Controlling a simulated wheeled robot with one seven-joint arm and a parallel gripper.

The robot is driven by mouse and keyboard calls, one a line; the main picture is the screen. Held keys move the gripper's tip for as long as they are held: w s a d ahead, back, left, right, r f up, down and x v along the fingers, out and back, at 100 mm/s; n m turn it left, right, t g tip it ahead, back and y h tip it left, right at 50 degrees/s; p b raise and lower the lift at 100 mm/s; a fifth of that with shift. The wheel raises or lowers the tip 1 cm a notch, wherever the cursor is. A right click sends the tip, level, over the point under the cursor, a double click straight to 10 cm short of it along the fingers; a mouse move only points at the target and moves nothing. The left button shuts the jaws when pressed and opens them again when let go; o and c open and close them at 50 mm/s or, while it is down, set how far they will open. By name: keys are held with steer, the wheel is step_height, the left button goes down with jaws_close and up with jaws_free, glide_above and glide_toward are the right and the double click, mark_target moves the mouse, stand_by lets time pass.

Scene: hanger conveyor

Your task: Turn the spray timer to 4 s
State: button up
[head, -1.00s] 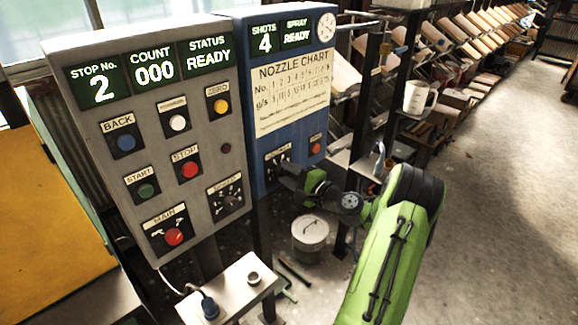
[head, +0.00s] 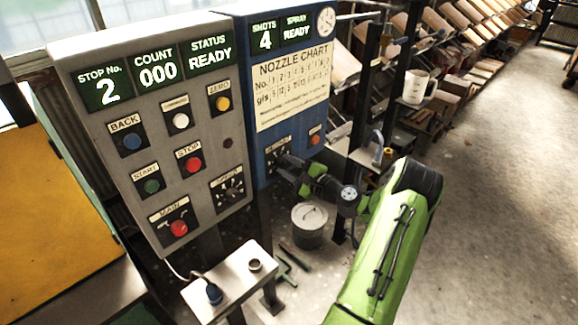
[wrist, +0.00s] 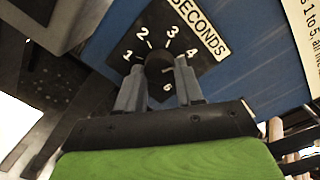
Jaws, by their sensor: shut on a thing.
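The spray timer is a black dial plate (wrist: 190,50) labelled SECONDS, on the blue panel (head: 257,150). In the wrist view its white numbers 1, 2, 3, 4 and 6 show around a dark round knob (wrist: 159,66). My gripper (wrist: 159,68) is shut on the knob, one finger on each side. Which number the knob points to is not clear. In the head view my gripper (head: 287,163) reaches the dial from the lower right and covers much of it. The blue panel's display (head: 280,36) reads SHOTS 4 and SPRAY READY.
A grey control panel (head: 215,150) with several buttons stands left of the blue panel. An orange button (head: 315,139) sits just right of the timer. Below are a lidded can (head: 309,226) and a small white stand (head: 232,284). The floor at right is clear.

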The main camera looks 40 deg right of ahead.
steer(key=shift+f, duration=0.1)
steer(key=o, duration=1)
steer(key=shift+o, duration=0.2)
steer(key=shift+s, duration=0.1)
steer(key=s+d, duration=0.1)
steer(key=s, duration=1.4)
steer(key=shift+s+r+b, duration=0.3)
